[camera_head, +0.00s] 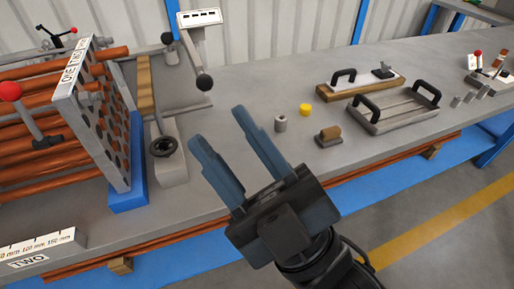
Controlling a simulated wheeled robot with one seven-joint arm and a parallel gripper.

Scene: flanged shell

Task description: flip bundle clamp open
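A bundle of copper-coloured tubes (40,147) lies at the left, passing into a grey upright plate (78,88) with holes. A lever with a red ball knob (10,92) stands at the near side of the bundle, its shaft slanting down to a dark fitting. A smaller clamp (58,38) with a black handle and red tip shows behind the plate. Which of these is the bundle clamp, and whether it is shut, I cannot tell for sure. My gripper (216,125) is open and empty above the bench's front edge, right of the bundle and apart from it.
The bench (235,75) is clear behind the gripper.

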